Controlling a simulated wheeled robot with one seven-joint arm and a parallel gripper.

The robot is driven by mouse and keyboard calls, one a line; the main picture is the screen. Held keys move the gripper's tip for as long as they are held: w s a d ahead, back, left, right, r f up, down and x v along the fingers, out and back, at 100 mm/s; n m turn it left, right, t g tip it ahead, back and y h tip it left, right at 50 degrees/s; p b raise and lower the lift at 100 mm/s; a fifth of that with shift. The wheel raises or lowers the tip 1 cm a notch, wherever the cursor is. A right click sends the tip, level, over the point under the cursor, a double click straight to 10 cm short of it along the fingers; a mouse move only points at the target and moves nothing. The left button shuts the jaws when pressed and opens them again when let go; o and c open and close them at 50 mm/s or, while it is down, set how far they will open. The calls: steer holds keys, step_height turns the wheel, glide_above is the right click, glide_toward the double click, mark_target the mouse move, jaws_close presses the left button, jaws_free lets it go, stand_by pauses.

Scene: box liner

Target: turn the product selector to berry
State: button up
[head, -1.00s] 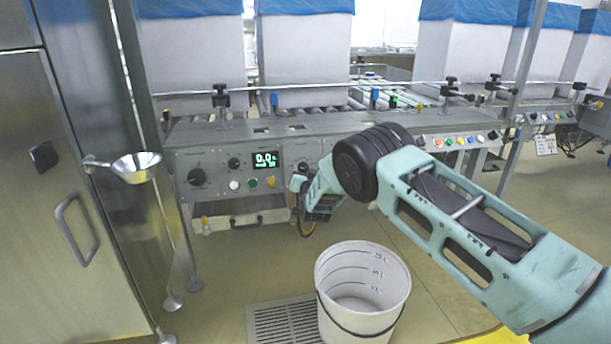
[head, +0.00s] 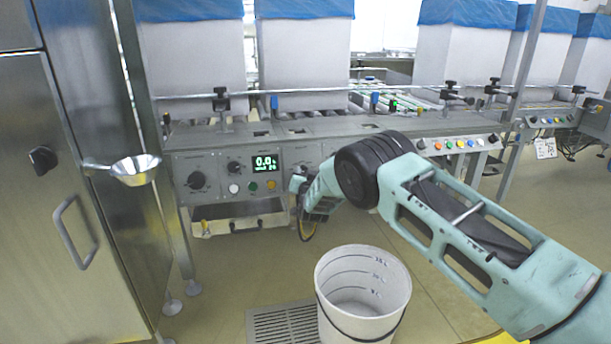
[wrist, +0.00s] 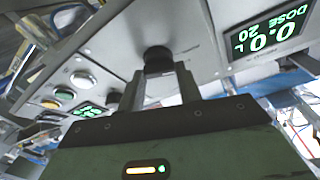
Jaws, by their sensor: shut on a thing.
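A black round knob (wrist: 157,56) on the grey control panel (head: 215,157) sits between the two fingers of my gripper (wrist: 162,76) in the wrist view. The fingers are shut on it. This knob is to the right of the green-lit display (head: 266,162), which reads 0.0 and shows upside down with "DOSE 20" in the wrist view (wrist: 268,35). In the head view my arm hides the fingertips and most of the knob. I cannot read any product label or tell where the knob points.
A steel funnel (head: 135,168) sticks out at the left. A white bucket (head: 361,296) stands on the floor below my arm, beside a drain grate (head: 285,324).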

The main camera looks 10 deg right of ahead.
steer(key=shift+m, duration=0.3)
steer(key=m+g+h, duration=0.1)
steer(key=m, duration=0.3)
steer(key=m+g+h, duration=0.1)
steer(key=m, duration=0.3)
steer(key=m+g+h, duration=0.1)
steer(key=m, duration=0.2)
steer(key=shift+a+r+m, duration=0.1)
steer(key=shift+r+m, duration=0.05)
steer(key=shift+m, duration=0.25)
steer(key=m+g+p, duration=0.1)
steer(key=m, duration=0.3)
steer(key=m+g+y+p, duration=0.1)
steer(key=m+g+p, duration=0.1)
steer(key=m, duration=0.3)
steer(key=shift+w+r+m, duration=0.1)
steer(key=shift+m, duration=0.2)
steer(key=o, duration=1)
